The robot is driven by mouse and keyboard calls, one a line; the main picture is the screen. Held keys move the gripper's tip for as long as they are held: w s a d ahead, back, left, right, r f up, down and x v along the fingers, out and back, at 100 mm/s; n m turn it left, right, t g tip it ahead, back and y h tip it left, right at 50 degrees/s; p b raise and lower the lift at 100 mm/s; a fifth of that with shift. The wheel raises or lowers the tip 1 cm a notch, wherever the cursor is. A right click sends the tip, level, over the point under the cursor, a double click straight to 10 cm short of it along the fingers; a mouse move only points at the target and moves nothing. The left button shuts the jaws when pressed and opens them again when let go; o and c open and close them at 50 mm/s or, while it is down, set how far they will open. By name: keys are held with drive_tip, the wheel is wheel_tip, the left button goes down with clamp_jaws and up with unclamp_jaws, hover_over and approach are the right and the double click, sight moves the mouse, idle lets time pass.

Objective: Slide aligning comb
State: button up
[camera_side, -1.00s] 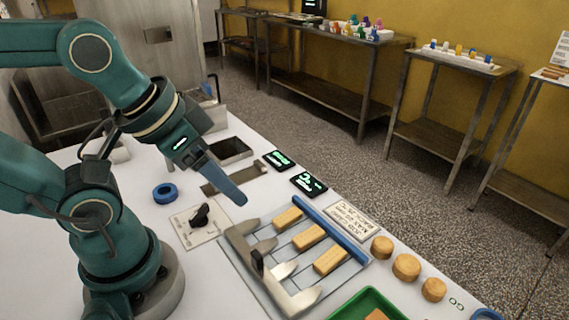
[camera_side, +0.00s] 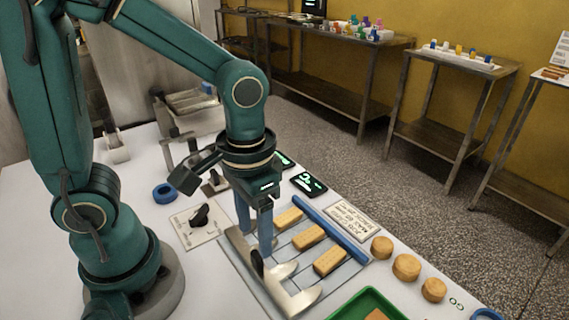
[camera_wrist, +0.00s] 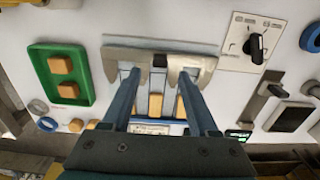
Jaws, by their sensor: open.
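The aligning comb (camera_side: 293,299) is a grey metal bar with broad rounded teeth and a black upright knob (camera_side: 257,263). It lies along the near-left side of a flat plate, and it also shows in the wrist view (camera_wrist: 205,62). Three tan bars (camera_side: 308,237) lie in lanes between the comb and a blue rail (camera_side: 333,229). My gripper (camera_side: 255,250) points down over the comb. Its blue fingers are apart and empty. In the wrist view, my gripper (camera_wrist: 158,76) has one fingertip on each side of the knob, with visible gaps. Whether the tips are at knob height is unclear.
A dial plate (camera_side: 199,226) and blue ring (camera_side: 165,193) lie left of the comb. A green tray (camera_side: 344,305) stands at the front. Round tan pieces (camera_side: 406,267) and a printed card (camera_side: 346,218) lie beyond the rail. Black displays (camera_side: 308,184) sit behind.

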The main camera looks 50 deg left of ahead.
sight(257, 254)
drive_tip(key=shift+f, duration=2.25)
drive_tip(key=shift+c, duration=0.3)
clamp_jaws()
